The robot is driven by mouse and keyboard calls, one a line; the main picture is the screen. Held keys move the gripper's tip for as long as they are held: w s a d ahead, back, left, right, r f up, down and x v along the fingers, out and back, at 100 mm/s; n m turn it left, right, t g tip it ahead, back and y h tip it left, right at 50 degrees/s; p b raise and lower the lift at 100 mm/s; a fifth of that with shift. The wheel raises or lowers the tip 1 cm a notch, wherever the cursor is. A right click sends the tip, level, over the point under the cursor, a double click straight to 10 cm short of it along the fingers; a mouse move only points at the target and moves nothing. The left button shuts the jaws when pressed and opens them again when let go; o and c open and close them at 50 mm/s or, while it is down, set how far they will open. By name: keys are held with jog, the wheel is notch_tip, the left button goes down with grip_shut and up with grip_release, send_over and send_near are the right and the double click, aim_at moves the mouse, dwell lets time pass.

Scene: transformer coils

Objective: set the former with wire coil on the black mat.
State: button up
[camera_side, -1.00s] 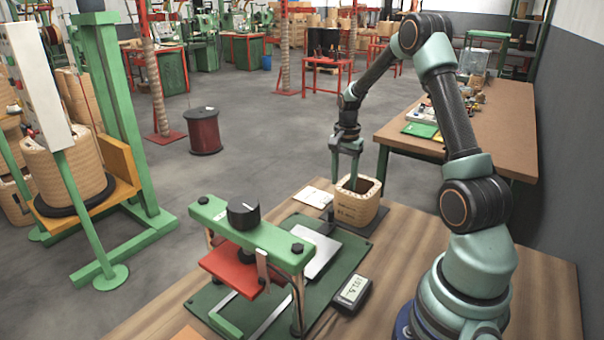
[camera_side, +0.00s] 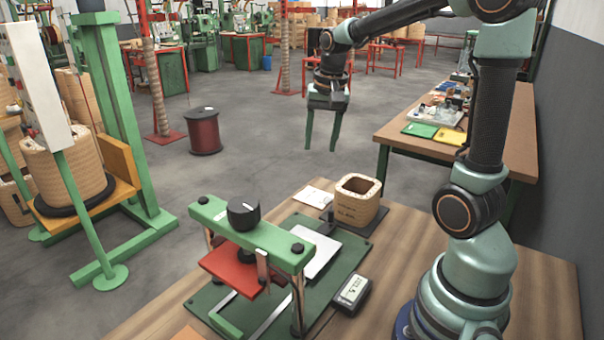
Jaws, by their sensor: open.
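The former with wire coil (camera_side: 357,203) is a tan, square-sided block with a dark hollow top and markings on its front. It stands upright on the black mat (camera_side: 372,223), whose dark edge shows around its base. My gripper (camera_side: 321,148) is open and empty. It hangs above and to the left of the former in the picture, clear of it, with both fingers pointing down.
A green press with a red plate (camera_side: 240,270) stands on its green base at the front. A metal plate (camera_side: 316,250), a small meter (camera_side: 353,292) and a white card (camera_side: 314,196) lie near the former. Bare wood (camera_side: 420,285) lies at the right.

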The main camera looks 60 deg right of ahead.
jog(key=s+a+n+t, duration=0.1)
jog(key=s+a+n, duration=0.1)
jog(key=a, duration=0.3)
jog(key=s+a+r+n+t, duration=0.1)
jog(key=s+a+n, duration=0.2)
jog(key=a+n, duration=0.2)
jog(key=s+a+n+t, duration=0.1)
jog(key=s+a+n, duration=0.1)
jog(key=a+n, duration=0.2)
jog(key=shift+s+a+r+t+y, duration=0.3)
jog(key=shift+a+r+y, duration=0.1)
jog(key=shift+a, duration=0.35)
